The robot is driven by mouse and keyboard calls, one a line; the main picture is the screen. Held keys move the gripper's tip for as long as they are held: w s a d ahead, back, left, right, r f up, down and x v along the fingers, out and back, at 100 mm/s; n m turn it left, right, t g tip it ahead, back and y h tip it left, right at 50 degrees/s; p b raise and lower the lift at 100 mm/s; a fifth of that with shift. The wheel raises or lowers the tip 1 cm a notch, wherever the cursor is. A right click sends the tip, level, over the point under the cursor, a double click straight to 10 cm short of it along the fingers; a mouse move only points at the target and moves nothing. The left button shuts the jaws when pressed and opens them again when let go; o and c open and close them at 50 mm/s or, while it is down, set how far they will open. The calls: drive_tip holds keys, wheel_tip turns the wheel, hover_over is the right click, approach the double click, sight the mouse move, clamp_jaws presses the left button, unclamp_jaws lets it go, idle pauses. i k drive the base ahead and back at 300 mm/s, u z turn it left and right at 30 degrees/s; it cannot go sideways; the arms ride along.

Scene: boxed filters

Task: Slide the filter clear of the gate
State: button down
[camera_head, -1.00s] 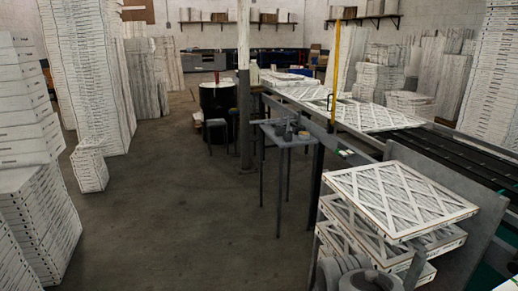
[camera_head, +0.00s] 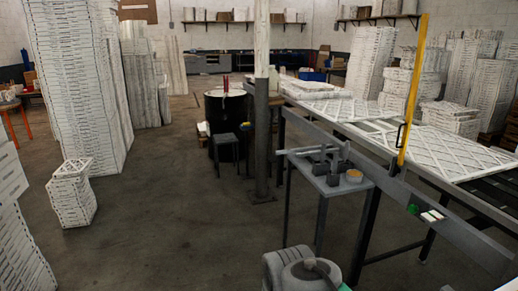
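A white filter with a diamond lattice (camera_head: 455,153) lies flat on the long conveyor table, to the right of a tall yellow upright bar. The yellow bar (camera_head: 413,90) has a black handle low on it and stands at the table's near edge; it may be the gate, but I cannot be sure. Another flat white filter (camera_head: 340,109) lies farther back on the table, left of the bar. I cannot tell whether either filter touches the bar. Grey rounded links of my arm show at the bottom edge. My gripper's fingers are not seen.
A small grey side table (camera_head: 325,178) with cups stands before the conveyor, near a grey post (camera_head: 262,130) and a black drum (camera_head: 226,118). Tall filter stacks (camera_head: 75,90) and a short stack (camera_head: 72,192) stand at left. The floor (camera_head: 160,225) between is open.

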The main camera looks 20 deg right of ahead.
sight(455, 160)
drive_tip(key=z, duration=0.35)
drive_tip(key=i, duration=1.4)
drive_tip(key=z, duration=1.45)
drive_tip(key=i, duration=1)
drive_tip(key=z, duration=0.8)
